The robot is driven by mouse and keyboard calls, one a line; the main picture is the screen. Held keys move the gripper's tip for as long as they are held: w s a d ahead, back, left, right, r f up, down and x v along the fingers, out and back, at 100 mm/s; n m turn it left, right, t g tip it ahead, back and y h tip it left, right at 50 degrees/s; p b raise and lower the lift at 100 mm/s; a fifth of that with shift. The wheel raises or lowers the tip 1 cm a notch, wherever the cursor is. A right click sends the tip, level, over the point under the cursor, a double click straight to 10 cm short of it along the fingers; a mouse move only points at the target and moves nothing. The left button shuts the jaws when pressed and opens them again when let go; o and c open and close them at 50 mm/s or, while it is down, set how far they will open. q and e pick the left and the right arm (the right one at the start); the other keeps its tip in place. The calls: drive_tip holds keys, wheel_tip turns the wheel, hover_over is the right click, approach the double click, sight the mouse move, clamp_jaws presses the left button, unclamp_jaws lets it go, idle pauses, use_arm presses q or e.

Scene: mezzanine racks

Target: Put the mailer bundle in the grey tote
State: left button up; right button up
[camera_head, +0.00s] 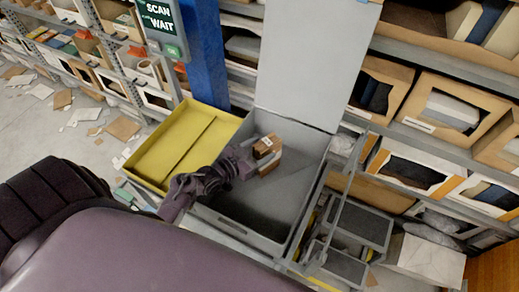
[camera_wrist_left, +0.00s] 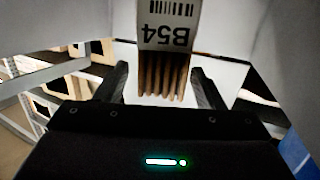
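The mailer bundle (camera_head: 266,147) is a stack of brown mailers with a pale band. It is within the outline of the grey tote (camera_head: 252,240), near its back wall; I cannot tell whether it rests on the floor. The tote's lid stands up behind. My left gripper (camera_head: 245,160) reaches over the tote, right by the bundle. In the left wrist view, the bundle (camera_wrist_left: 163,77), labelled B54, lies between the spread fingers (camera_wrist_left: 160,85), with a gap showing at the left finger. My right gripper is out of view.
A yellow tote (camera_head: 160,150) stands open on the left. A blue post (camera_head: 205,60) with a SCAN WAIT screen (camera_head: 163,20) rises behind. Racks of boxes fill the back and right. Grey trays (camera_head: 363,224) sit at the right. Papers litter the left floor.

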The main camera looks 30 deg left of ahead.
use_arm(q)
drive_tip(key=shift+r, duration=0.25)
drive_tip(key=b+v, duration=0.1)
drive_tip(key=v, duration=0.5)
drive_tip(key=shift+s+a+f, duration=0.1)
drive_tip(key=shift+s, duration=0.1)
drive_tip(key=shift+s+a+r, duration=0.15)
drive_tip(key=shift+s+r, duration=0.05)
drive_tip(key=shift+s, duration=0.3)
drive_tip(key=shift+r, duration=0.1)
